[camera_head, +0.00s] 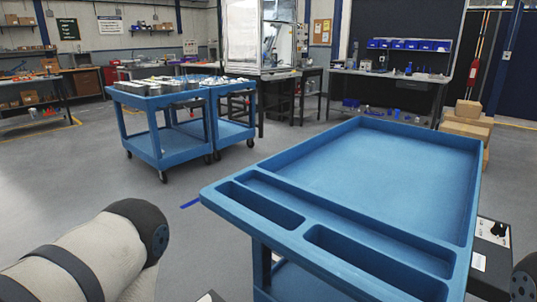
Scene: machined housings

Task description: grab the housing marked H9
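No marking H9 can be read in the head view. Several small grey and pale metal parts (160,86) lie on top of two blue carts standing side by side at the left of centre; they are too small to tell apart. The nearer-left cart (167,145) and the cart behind it (235,132) are well beyond my arms. Neither of my grippers shows; only part of my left arm is in the lower left corner and a dark piece at the right edge.
An empty blue cart (375,165) with two front compartments stands close in front of me, at the right. Cardboard boxes (467,125) are stacked beyond it. A workbench with blue bins (408,45) is at the back. Grey floor (60,180) is clear at the left.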

